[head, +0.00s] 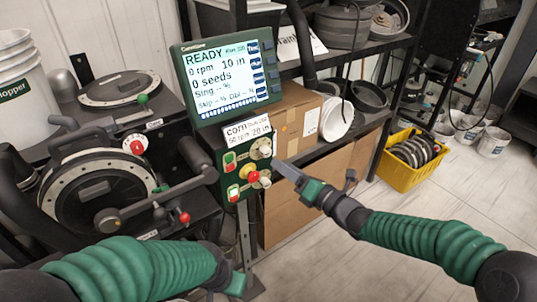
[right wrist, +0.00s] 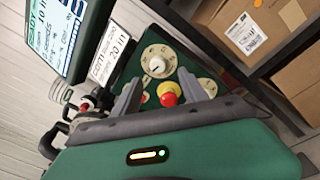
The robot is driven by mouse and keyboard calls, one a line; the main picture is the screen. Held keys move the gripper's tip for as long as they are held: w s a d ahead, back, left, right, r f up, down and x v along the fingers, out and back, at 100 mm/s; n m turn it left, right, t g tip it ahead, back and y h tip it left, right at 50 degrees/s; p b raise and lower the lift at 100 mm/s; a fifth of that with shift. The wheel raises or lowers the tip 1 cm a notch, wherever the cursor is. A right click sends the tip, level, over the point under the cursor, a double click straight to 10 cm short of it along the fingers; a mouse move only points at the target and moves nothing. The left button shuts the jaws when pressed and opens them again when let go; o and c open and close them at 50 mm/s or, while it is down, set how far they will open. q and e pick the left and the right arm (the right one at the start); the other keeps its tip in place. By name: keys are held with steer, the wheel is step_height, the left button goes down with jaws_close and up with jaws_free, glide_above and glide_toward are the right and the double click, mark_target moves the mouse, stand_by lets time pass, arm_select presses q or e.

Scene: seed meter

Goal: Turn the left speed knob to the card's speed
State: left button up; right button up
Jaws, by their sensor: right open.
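The green control panel (head: 246,167) has an upper dial knob (head: 264,148) and a lower dial knob (head: 265,182); their labels are too small to read, so I cannot tell which is the left speed knob. The card (head: 247,130) above reads corn, 50 rpm, 20 in. My right gripper (head: 283,168) is open and empty, just right of the panel. In the right wrist view, its fingers (right wrist: 159,76) straddle the upper knob's white cap (right wrist: 157,65) in the picture, apparently without touching it. My left gripper (head: 236,282) is low at the bottom; its fingers are unclear.
A red-and-yellow stop button (head: 250,173) sits between the knobs. The screen (head: 226,80) above reads READY, 0 rpm, 10 in, 0 seeds. A black crank handle (head: 197,158) stands close left of the panel. Cardboard boxes (head: 290,120) and a shelf are behind; a yellow crate (head: 400,172) is right.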

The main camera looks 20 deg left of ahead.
mark_target(268, 155)
steer(key=x, duration=0.6)
steer(key=shift+w+r+p, duration=0.1)
steer(key=shift+r+p, duration=0.1)
steer(key=shift+p, duration=0.15)
steer(key=shift+w+a+f, duration=0.1)
steer(key=shift+w+a, duration=0.1)
steer(key=shift+a, duration=0.3)
steer(key=shift+d, duration=0.1)
jaws_close()
